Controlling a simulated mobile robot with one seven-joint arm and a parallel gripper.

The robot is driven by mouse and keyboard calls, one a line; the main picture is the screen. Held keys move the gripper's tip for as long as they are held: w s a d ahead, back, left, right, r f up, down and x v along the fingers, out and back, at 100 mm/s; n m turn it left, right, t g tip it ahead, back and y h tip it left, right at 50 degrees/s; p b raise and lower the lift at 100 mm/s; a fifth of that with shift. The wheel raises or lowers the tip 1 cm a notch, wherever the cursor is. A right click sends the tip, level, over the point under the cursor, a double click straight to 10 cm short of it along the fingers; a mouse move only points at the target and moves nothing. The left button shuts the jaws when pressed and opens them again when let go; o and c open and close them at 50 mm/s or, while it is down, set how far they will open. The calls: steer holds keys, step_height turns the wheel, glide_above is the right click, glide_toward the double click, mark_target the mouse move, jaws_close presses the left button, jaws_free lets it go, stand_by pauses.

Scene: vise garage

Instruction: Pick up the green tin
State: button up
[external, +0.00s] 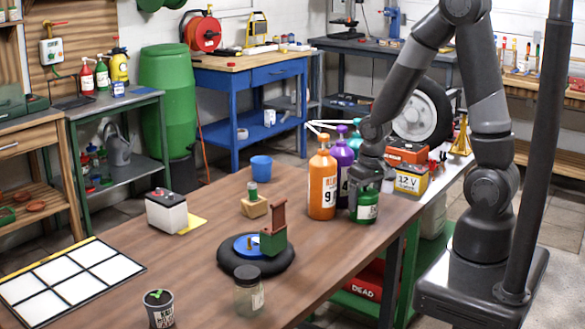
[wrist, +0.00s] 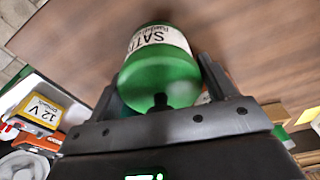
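The green tin (external: 364,207) has a white label and is upright at the right side of the brown table, right of the orange bottle. My gripper (external: 366,184) points down over it and hides its upper part. In the wrist view the tin (wrist: 160,72) lies between the two fingers of my gripper (wrist: 160,78), with part of its label lettering showing. The finger tips are close to both sides of the tin. I cannot tell whether they press on it or leave a small gap.
The orange bottle (external: 322,185) and purple bottle (external: 343,160) stand close left of and behind the tin. A yellow 12 V battery box (external: 411,180) is to its right. The table's right edge is near.

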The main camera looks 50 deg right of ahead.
steer(key=c, duration=0.9)
steer(key=shift+c, duration=0.4)
steer(key=shift+r, duration=0.2)
